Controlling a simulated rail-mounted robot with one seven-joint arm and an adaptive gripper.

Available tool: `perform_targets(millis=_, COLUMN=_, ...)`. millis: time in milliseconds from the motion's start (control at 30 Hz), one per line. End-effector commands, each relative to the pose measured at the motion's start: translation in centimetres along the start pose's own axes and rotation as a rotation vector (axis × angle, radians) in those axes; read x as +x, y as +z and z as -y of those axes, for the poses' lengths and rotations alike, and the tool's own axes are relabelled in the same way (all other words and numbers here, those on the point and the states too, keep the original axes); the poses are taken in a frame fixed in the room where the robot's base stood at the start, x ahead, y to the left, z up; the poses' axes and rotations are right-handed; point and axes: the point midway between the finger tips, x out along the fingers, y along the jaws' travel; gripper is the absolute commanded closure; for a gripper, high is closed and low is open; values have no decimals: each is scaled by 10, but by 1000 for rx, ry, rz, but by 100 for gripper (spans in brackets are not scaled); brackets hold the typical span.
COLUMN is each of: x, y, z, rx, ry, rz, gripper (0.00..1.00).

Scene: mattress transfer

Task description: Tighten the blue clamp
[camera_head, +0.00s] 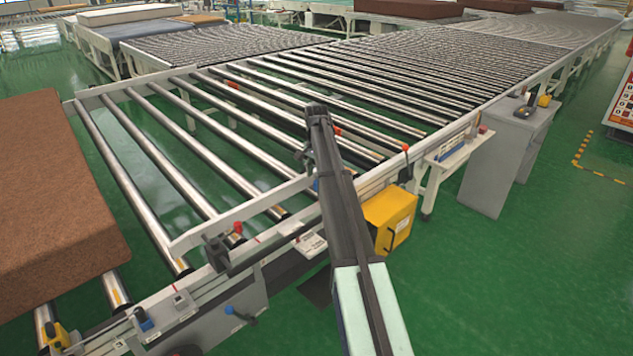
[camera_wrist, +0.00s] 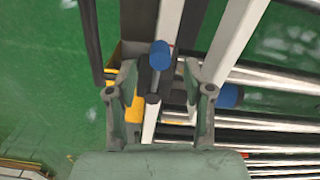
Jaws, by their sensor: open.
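The blue clamp (camera_wrist: 160,55) shows in the wrist view as a blue rounded end on a dark shaft, beside a light rail. My gripper (camera_wrist: 159,68) is open, with one finger on each side of the blue end. A gap shows on both sides, so the fingers look apart from it. In the camera_head view, a small blue piece (camera_head: 316,185) shows beside my arm at the conveyor's near rail. My arm hides most of that spot and the gripper's fingertips there. I cannot tell the depth between fingers and clamp.
A second blue cylinder (camera_wrist: 229,96) lies right of the right finger. A yellow box (camera_head: 390,218) hangs by the rail. The roller conveyor (camera_head: 262,122) stretches behind, with a brown mattress (camera_head: 55,190) at left. A grey cabinet (camera_head: 497,165) stands right. Green floor is clear at lower right.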

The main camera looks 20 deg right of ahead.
Motion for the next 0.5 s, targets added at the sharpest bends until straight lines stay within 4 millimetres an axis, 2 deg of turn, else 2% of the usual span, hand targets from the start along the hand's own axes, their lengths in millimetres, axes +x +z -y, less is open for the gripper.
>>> perform_targets(millis=200, x=29, y=0, z=0, rx=0, ry=1, rz=1, gripper=48)
perform_targets(millis=500, x=42, y=0, z=0, rx=0, ry=0, rz=0, gripper=48)
